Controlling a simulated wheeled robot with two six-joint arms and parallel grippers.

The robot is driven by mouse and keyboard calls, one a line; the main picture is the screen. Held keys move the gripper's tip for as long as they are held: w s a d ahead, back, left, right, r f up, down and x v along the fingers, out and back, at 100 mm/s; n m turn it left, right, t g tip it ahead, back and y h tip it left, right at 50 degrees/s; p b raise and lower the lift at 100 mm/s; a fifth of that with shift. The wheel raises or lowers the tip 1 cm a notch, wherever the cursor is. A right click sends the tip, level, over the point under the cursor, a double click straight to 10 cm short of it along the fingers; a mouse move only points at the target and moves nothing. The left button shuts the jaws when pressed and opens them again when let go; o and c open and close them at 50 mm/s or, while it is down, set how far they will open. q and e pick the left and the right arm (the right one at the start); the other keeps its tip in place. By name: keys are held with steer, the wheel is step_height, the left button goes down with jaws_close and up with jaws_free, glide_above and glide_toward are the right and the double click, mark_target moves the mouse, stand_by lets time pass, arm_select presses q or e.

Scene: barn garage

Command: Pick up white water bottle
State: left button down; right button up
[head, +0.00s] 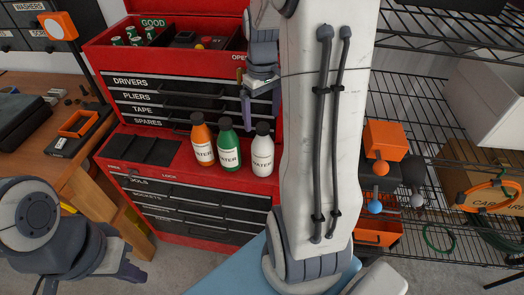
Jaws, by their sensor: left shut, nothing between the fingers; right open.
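The white water bottle (262,155) has a dark cap and stands upright on the ledge of the red tool chest (150,180). It is the rightmost of three bottles, close beside the green one (228,150), with the orange one (203,145) further left. My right gripper (261,98) is open and empty, above and behind the white bottle in the picture, apart from it. My white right arm passes just right of the bottle. My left gripper (128,270) is shut and empty at the lower left, far from the bottles.
A wooden workbench (25,150) with an orange bin (78,123) stands at the left. Wire shelves (410,50) hold boxes and orange items at the right. The ledge left of the bottles has dark flat mats (145,149).

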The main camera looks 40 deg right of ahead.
mark_target(263, 136)
step_height(263, 136, down, 3)
steer(key=shift+r, duration=0.1)
steer(key=f+p, duration=0.1)
steer(key=f, duration=0.3)
steer(key=shift+s+f, duration=0.2)
steer(key=shift+f+p, duration=0.3)
steer(key=shift+f, duration=0.1)
jaws_close()
steer(key=shift+r, duration=0.1)
